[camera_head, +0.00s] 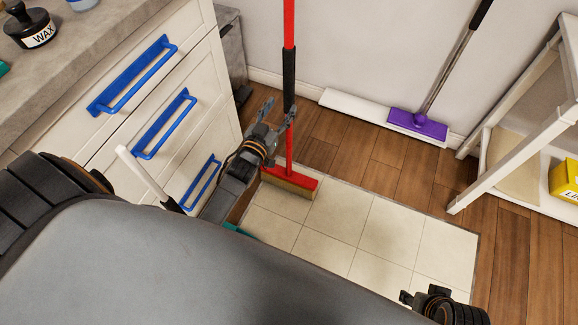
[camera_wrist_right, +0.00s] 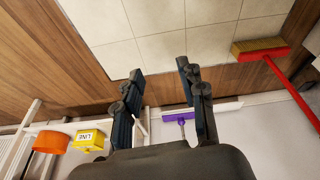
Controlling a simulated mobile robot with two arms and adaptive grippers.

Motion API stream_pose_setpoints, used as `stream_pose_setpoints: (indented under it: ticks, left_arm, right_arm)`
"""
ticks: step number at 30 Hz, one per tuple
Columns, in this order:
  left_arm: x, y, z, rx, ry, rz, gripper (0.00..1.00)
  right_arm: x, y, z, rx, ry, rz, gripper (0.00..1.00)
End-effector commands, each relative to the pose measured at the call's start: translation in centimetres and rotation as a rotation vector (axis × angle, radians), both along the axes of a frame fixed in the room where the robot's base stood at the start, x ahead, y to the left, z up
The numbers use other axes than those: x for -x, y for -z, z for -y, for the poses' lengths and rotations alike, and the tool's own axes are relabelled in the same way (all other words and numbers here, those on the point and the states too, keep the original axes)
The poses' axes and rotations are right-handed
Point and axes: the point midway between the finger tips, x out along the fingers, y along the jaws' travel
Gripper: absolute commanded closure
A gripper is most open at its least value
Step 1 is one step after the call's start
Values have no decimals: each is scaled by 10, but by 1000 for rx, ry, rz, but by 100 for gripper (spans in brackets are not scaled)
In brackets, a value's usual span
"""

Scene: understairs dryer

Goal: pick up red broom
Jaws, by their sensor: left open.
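The red broom (camera_head: 290,150) stands upright near the wall. Its pole has a black grip section, and its red head with tan bristles (camera_head: 290,184) rests at the edge of the tiled floor. My left gripper (camera_head: 282,108) is open at the pole, just below the black section, with its fingertips close to the pole. I cannot tell whether they touch it. My right gripper (camera_wrist_right: 160,69) is open and empty in the right wrist view, well away from the broom, whose head (camera_wrist_right: 262,50) shows at the upper right there.
White drawers with blue handles (camera_head: 165,124) stand left of the broom. A purple mop (camera_head: 417,124) leans on the wall by a white baseboard strip. A white shelf (camera_head: 520,110) holding a yellow box (camera_head: 565,180) stands at right.

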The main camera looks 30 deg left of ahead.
Motion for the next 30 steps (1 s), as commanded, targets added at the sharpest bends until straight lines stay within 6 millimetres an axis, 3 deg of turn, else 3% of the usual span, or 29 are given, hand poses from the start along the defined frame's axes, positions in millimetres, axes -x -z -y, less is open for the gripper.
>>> stream_pose_setpoints:
  ticks: [7,16,25,30]
  left_arm:
    - [-19,1,0,0,0,2,47]
    - [-57,2,-2,0,0,0,47]
    - [-61,1,-2,0,0,-1,47]
    - [-61,1,-2,0,0,-1,82]
  right_arm:
    - [2,-14,1,0,1,9,60]
    - [12,-49,3,-1,3,27,60]
    - [14,-54,3,-1,3,27,60]
    - [14,-53,3,-1,3,27,60]
